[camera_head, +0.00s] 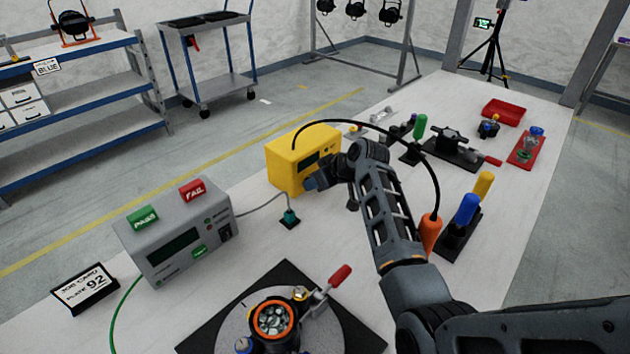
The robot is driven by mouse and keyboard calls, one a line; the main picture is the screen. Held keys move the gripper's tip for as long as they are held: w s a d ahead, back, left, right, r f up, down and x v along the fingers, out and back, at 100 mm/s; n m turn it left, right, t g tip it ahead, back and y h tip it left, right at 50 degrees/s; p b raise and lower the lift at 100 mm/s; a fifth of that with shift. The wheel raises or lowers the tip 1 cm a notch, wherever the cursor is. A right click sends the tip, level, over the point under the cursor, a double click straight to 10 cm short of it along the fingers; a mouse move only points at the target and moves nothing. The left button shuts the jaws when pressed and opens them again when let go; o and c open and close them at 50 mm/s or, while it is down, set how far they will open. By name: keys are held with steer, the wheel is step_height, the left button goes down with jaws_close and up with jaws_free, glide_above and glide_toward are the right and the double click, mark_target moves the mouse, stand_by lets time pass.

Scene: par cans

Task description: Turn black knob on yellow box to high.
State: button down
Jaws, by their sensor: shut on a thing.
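The yellow box (287,160) stands on the white table near the middle of the view, with a dark display (318,158) on its front. My gripper (312,184) is at the lower front of the yellow box, reaching in from the right. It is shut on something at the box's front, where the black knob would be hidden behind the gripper. I cannot see the knob itself, its pointer or any setting mark. A black cable arches from the top of the box over my arm to an orange handle (430,234).
A grey tester (178,240) with PASS and FAIL buttons stands at left, beside a job card (85,289). A round fixture (272,322) with a red-handled clamp is in front. Blue and yellow handled tools (466,210) stand right of my arm. A red tray (503,112) lies farther back.

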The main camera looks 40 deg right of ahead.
steer(key=c, duration=0.9)
jaws_free()
steer(key=shift+s+r+p, duration=0.25)
steer(key=shift+r+p, duration=0.25)
steer(key=p+v, duration=0.4)
steer(key=v, duration=0.2)
steer(key=shift+s+r+p, duration=0.15)
steer(key=shift+s+p, duration=0.15)
steer(key=shift+s, duration=0.05)
